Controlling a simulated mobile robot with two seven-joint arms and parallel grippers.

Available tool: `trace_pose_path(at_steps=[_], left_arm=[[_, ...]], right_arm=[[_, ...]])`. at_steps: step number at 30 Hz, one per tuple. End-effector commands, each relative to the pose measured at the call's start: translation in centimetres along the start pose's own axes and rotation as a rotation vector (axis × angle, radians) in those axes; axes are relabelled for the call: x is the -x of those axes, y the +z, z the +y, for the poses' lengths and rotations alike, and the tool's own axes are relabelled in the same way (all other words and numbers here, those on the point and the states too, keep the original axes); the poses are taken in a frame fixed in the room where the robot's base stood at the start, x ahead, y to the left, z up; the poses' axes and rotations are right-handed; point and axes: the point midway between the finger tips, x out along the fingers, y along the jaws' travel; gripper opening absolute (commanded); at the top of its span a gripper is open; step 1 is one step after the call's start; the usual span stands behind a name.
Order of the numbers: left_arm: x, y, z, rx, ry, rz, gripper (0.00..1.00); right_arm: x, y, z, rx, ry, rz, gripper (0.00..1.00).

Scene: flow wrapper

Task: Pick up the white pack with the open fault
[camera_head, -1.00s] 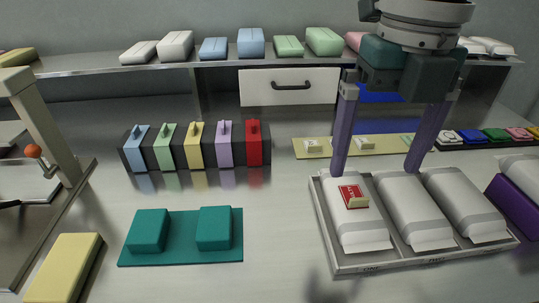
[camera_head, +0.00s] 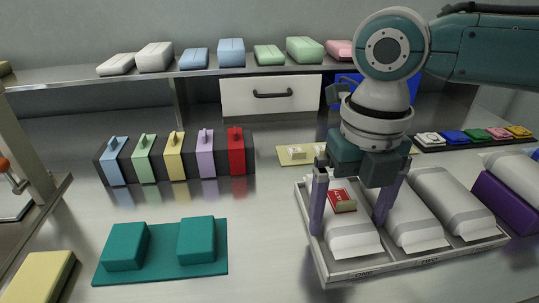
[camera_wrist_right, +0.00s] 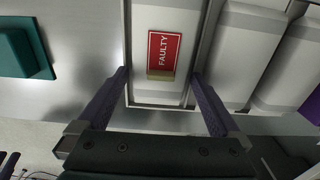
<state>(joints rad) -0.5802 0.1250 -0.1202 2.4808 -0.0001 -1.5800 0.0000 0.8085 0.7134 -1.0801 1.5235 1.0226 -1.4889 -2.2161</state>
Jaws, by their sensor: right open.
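A white pack (camera_head: 352,242) with a grey band lies in the left compartment, marked ONE, of a grey tray (camera_head: 400,267). A red tag (camera_head: 341,201) lies on it; in the right wrist view the tag (camera_wrist_right: 164,50) reads FAULTY. My right gripper (camera_head: 348,228) is open, pointing down, with one finger on each side of this pack. In the right wrist view the pack (camera_wrist_right: 160,20) shows between the open fingers. I cannot tell whether they touch it. Two more white packs (camera_head: 405,222) (camera_head: 448,205) lie in the compartments to the right. My left gripper is not in view.
A teal mat (camera_head: 160,272) with two teal blocks lies left of the tray. A row of coloured packs (camera_head: 175,155) stands behind it. A purple block (camera_head: 503,203) is right of the tray. A shelf (camera_head: 130,73) with packs runs along the back.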

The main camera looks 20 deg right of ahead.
Motion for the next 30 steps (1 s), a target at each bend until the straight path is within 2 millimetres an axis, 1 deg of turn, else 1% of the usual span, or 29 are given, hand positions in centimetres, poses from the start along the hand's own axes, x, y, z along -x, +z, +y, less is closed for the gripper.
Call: trace_pose_path(at_steps=[1, 2, 21, 22, 30], left_arm=[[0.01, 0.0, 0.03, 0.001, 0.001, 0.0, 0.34], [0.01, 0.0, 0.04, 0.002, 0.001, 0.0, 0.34], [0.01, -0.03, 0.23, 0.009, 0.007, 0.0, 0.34], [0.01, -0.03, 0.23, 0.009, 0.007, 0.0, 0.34], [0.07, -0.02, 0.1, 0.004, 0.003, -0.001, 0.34]], right_arm=[[0.03, 0.0, 0.01, 0.0, 0.0, 0.0, 1.0], [0.04, 0.0, 0.01, 0.0, 0.0, 0.0, 0.98], [0.08, 0.03, 0.0, -0.001, 0.0, -0.001, 0.26], [0.1, 0.04, 0.0, -0.001, 0.0, -0.001, 0.24], [0.32, 0.06, 0.01, -0.001, 0.001, -0.002, 0.24]])
